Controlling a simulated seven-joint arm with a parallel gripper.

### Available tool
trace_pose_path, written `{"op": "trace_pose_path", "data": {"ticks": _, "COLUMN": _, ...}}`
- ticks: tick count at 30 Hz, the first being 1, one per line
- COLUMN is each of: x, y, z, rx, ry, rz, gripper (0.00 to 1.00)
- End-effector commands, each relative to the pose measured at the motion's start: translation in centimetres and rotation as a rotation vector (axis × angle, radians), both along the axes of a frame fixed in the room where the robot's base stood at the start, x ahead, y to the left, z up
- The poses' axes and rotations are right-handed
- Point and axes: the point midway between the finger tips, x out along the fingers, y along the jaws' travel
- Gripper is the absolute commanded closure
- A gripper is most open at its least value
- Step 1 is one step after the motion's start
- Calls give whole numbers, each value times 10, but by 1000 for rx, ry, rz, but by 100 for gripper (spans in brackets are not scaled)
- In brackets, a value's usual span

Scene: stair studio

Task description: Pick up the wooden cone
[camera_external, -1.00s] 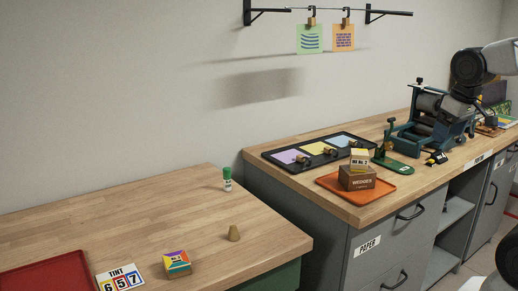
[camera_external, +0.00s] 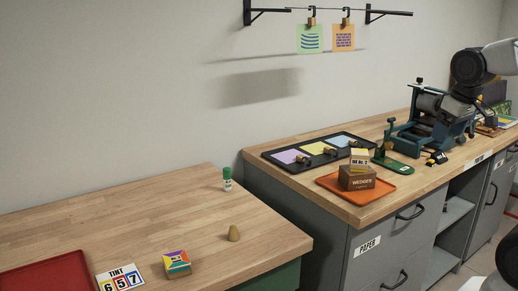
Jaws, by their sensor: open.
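The wooden cone (camera_external: 234,233) stands upright, small and tan, near the right end of the left wooden worktop (camera_external: 130,225). Nothing touches it. My gripper (camera_external: 462,97) is at the far right, dark against the green press behind it, far from the cone and above the right-hand counter. It is open. Its fingers are small and hard to make out against the press.
A green-capped bottle (camera_external: 227,180) stands behind the cone. A colourful block (camera_external: 177,264), a tint card (camera_external: 122,278) and a red tray (camera_external: 48,274) lie left of it. The right counter holds a black tray (camera_external: 272,158), an orange tray (camera_external: 396,190) with stacked boxes, and the press (camera_external: 408,137).

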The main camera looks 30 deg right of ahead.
Motion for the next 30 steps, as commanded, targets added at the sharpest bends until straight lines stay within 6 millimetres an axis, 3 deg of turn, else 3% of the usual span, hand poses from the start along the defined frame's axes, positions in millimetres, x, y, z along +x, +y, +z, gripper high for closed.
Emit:
{"op": "trace_pose_path", "data": {"ticks": 2, "x": 0, "y": 0, "z": 0, "rx": 0, "ry": 0, "rz": 0, "gripper": 18}}
{"op": "trace_pose_path", "data": {"ticks": 6, "x": 0, "y": 0, "z": 0, "rx": 0, "ry": 0, "rz": 0, "gripper": 39}}
{"op": "trace_pose_path", "data": {"ticks": 20, "x": 6, "y": 6, "z": -1, "rx": 27, "ry": 14, "rz": -12, "gripper": 39}}
{"op": "trace_pose_path", "data": {"ticks": 30, "x": 47, "y": 49, "z": -14, "rx": 202, "ry": 124, "rz": -108, "gripper": 39}}
